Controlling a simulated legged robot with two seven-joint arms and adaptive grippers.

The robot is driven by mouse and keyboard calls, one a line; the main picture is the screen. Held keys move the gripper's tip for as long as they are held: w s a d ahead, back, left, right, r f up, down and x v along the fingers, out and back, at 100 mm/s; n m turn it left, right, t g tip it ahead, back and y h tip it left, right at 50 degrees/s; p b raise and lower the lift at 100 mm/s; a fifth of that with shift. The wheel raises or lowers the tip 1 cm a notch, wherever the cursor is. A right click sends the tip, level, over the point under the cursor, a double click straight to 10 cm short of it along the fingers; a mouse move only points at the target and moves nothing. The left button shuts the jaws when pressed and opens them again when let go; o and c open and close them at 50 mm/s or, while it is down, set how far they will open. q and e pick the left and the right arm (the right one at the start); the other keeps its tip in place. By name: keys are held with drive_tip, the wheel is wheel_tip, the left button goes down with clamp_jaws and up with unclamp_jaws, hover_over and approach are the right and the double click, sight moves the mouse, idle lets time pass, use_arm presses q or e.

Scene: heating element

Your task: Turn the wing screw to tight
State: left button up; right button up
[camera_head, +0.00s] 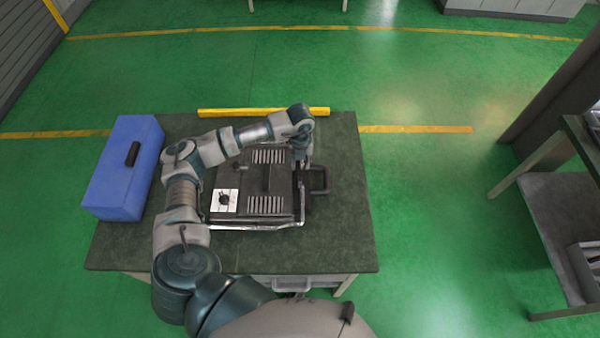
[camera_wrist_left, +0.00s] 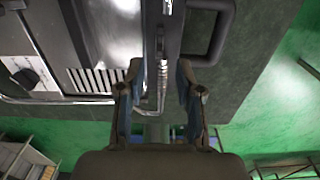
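The dark heating device (camera_head: 232,178) lies on the table, with vent slots and a black dial (camera_head: 225,200) on a white plate. The dial also shows at the left of the left wrist view (camera_wrist_left: 32,78). My left gripper (camera_head: 302,168) points down at the device's right side, beside a black loop handle (camera_head: 320,180). In the left wrist view its two fingers (camera_wrist_left: 159,70) are apart. A thin ribbed metal rod (camera_wrist_left: 162,76) shows between them, with gaps on both sides. I cannot clearly make out the wing screw. My right gripper is not in view.
A blue toolbox (camera_head: 118,180) stands at the table's left edge. A yellow bar (camera_head: 262,112) lies along the back edge. The dark green tabletop (camera_head: 345,230) is clear at the right and front. A shelf unit (camera_head: 548,215) stands apart at the right.

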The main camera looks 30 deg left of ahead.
sight(300, 175)
use_arm(q)
wheel_tip(300, 175, down, 6)
drive_tip(key=shift+f, duration=0.1)
drive_tip(key=shift+a+f, duration=0.1)
drive_tip(key=shift+f, duration=0.45)
drive_tip(key=shift+r, duration=0.1)
clamp_jaws()
